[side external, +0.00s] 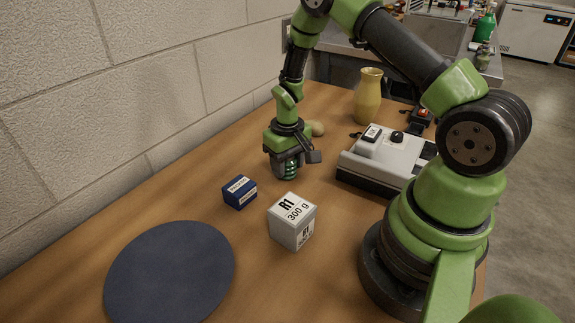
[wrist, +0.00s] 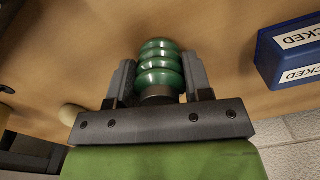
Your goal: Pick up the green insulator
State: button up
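The green insulator (wrist: 160,62) is a glossy ribbed body with a dark base. In the wrist view it sits between the two fingers of my gripper (wrist: 160,82), with a finger close along each side. In the side external view only a small part of the insulator (side external: 290,174) shows beneath my gripper (side external: 289,165), at the table surface. The fingers look closed in on it, near its dark end. Most of it is hidden by the gripper in the side external view.
A dark blue box (side external: 239,192) and a white box marked R1 300 g (side external: 292,220) stand nearby. A round dark mat (side external: 170,272) lies at front left. A grey-white device (side external: 384,160), a yellow vase (side external: 369,96) and a tan rounded object (side external: 317,128) are behind. A wall runs along the left.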

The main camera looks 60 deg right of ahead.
jog(key=shift+c, duration=0.9)
jog(key=shift+r, duration=0.1)
